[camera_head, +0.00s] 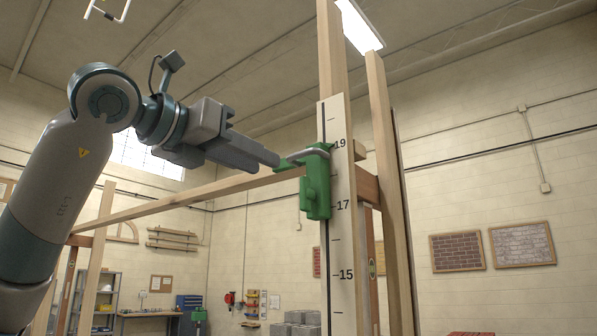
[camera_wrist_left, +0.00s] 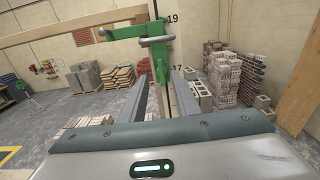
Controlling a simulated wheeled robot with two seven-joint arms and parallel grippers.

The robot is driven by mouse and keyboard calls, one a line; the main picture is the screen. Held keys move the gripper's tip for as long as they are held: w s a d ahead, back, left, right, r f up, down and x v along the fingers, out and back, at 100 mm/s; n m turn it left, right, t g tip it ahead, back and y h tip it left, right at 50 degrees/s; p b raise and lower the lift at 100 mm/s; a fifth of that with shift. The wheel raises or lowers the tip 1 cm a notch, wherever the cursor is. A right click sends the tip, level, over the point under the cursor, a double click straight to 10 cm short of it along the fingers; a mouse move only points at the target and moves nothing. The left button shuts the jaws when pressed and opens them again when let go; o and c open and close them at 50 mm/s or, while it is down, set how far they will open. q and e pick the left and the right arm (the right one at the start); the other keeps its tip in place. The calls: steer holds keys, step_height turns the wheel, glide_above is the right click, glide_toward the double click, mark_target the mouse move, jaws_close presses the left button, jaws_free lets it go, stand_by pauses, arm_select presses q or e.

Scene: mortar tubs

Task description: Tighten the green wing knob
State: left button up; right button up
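A green clamp (camera_head: 322,171) with a grey bar across its top is fixed on an upright white staff (camera_head: 339,240) marked with numbers, near the 17 to 19 marks. A green block-like part, apparently the wing knob (camera_head: 308,193), sticks out low on its near side. My left gripper (camera_head: 272,159) is just left of the clamp, at about the height of its top. In the left wrist view the fingers (camera_wrist_left: 162,76) are apart, with nothing held between them, and the clamp (camera_wrist_left: 154,29) stands ahead and above. Whether they touch it is unclear. My right gripper is not in view.
A long wooden rail (camera_head: 180,204) runs behind the left arm to the posts. Wooden posts (camera_head: 388,190) stand close behind the staff. Brick stacks (camera_wrist_left: 233,78) and concrete blocks (camera_wrist_left: 201,95) lie on the floor beyond. Open floor shows to the left in the wrist view.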

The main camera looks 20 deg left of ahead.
mark_target(301, 180)
arm_select(q)
steer(key=p+x, duration=0.4)
steer(key=x, duration=0.6)
steer(key=shift+w+d+r+p, duration=0.1)
steer(key=shift+w+p, duration=0.05)
steer(key=shift+p, duration=0.15)
steer(key=shift+p+x, duration=0.3)
steer(key=shift+x, duration=0.5)
steer(key=shift+c, duration=0.6)
jaws_close()
